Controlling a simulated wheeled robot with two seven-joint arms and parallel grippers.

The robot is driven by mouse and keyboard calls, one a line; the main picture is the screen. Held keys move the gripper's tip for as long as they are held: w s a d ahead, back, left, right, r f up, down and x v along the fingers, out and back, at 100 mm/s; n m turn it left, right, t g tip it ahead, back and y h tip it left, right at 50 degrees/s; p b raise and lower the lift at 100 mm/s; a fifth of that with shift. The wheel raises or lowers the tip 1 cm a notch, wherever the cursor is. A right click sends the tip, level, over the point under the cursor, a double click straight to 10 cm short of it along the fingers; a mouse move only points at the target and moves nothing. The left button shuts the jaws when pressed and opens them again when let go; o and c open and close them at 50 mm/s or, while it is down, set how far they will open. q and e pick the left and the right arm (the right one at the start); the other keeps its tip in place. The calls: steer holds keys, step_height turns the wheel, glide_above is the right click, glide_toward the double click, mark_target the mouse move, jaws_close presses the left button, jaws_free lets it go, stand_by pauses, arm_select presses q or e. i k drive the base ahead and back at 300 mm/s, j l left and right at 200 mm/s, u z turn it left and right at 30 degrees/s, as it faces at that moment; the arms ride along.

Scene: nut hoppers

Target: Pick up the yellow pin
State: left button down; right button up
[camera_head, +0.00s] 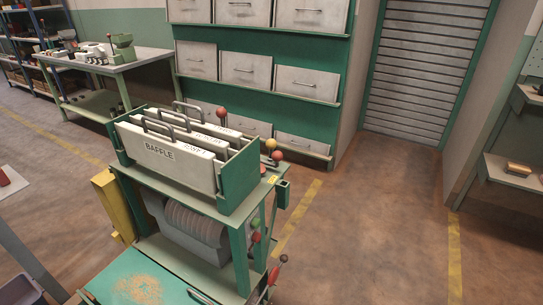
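A small yellow ball-headed piece (270,143), which looks like the yellow pin, stands at the right end of the green machine's top. It is just behind a red ball-headed piece (277,155), and its lower part is hard to make out. The machine carries a green holder (238,180) with several pale plates, the front one marked BAFFLE (165,158). Neither of my grippers shows in the head view.
Another red ball (221,112) stands behind the plates. Red and green knobs (257,222) are lower on the machine's right side. A yellow box (112,205) is on its left. Drawers (237,68) line the back wall. Floor (370,220) to the right is clear.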

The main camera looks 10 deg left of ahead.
mark_target(270, 144)
steer(key=i+l+u, duration=1.35)
steer(key=l+u, duration=0.15)
steer(key=l, duration=0.25)
steer(key=i+l+u, duration=0.15)
steer(key=l+u, duration=0.15)
steer(key=l, duration=0.2)
